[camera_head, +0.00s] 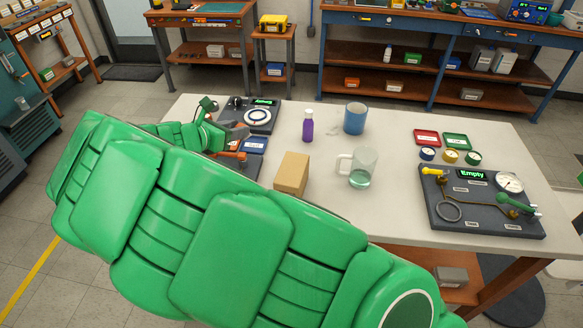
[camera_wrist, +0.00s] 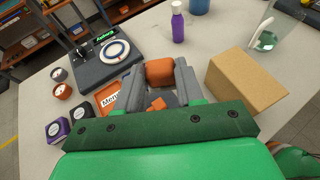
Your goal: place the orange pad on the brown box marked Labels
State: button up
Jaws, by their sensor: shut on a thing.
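The orange pad (camera_wrist: 160,72) is a small rounded block between my gripper's fingertips in the wrist view. My gripper (camera_wrist: 159,78) is shut on it, with one grey finger on each side. In the head view my green arm hides most of the gripper (camera_head: 226,142). The brown box (camera_wrist: 245,82) stands on the table just right of the gripper, apart from it. It also shows in the head view (camera_head: 292,173), right of the gripper. Its plain top and sides show no readable marking in either view.
An orange flat item reading "Memo" (camera_wrist: 108,100) lies left of the fingers. A device with a white ring (camera_wrist: 104,58) stands beyond it. A purple bottle (camera_head: 308,125), blue mug (camera_head: 354,118) and glass mug (camera_head: 361,168) stand near the box. A gauge panel (camera_head: 480,200) lies right.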

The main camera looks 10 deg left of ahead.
aim_at(285, 172)
jog(key=s+d+r+m+g+h, duration=0.2)
jog(key=s+d+m+h, duration=0.15)
jog(key=d, duration=1.05)
jog(key=shift+y, duration=0.25)
jog(key=shift+s+a+f, duration=0.1)
jog(key=shift+s+f, duration=0.1)
jog(key=shift+f, duration=1.7)
jog(key=shift+s+a+f, duration=0.1)
jog(key=shift+s+f, duration=0.05)
jog(key=shift+f, duration=1.75)
jog(key=shift+d+f, duration=0.1)
jog(key=o, duration=1)
jog(key=v, duration=1.2)
jog(key=shift+r, duration=0.2)
